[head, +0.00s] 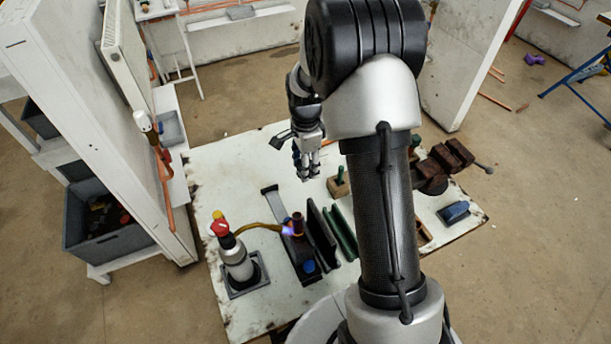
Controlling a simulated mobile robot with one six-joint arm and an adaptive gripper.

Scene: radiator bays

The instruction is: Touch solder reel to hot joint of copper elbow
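A small upright copper piece (297,222), likely the elbow, stands in a dark holder on the white bench. A torch (237,258) with a red and yellow top stands left of it, and its brass tube reaches over. A blue-violet flame (287,231) burns at the copper piece. My gripper (307,176) points down over the bench, behind and apart from the copper piece. Its fingers are small in view, and I cannot tell whether they hold anything. I cannot make out a solder reel; my arm hides part of the bench.
The bench (215,165) also carries dark upright plates (321,236), a wooden block (338,187) with a green handle, a brown-jawed vise (445,165) and a blue object (454,212). A panel with a radiator (124,50) and a grey crate (105,245) stand left.

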